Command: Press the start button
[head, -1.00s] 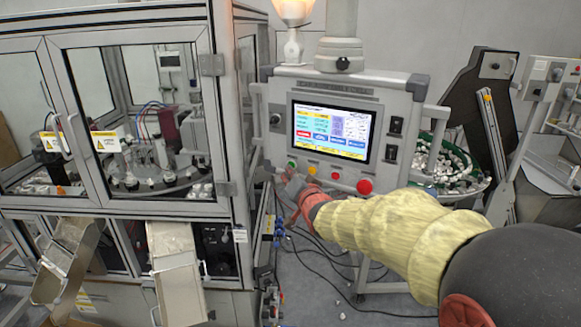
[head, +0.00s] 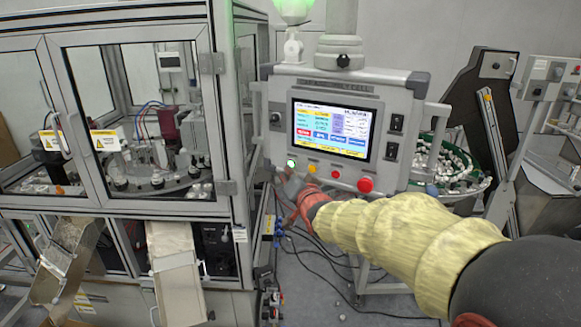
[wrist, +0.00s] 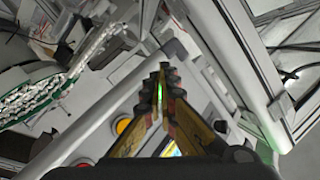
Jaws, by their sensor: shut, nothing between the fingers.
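The green start button (head: 291,163) is lit bright at the left end of the button row under the control panel's screen (head: 331,129). My gripper (head: 282,174) is shut and empty, with its fingertips just below and left of the green button in the head view. In the wrist view the shut fingers (wrist: 166,72) point at the panel, and a green glow (wrist: 159,96) shows between them. I cannot tell whether the tips touch the button. The stack lamp (head: 294,10) above the panel glows green.
A yellow button (head: 312,169), a small red button (head: 335,174) and a larger red button (head: 365,185) sit right of the green one. The glazed machine cabinet (head: 226,130) stands close on the left. A parts bowl (head: 474,180) is behind the panel's right side.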

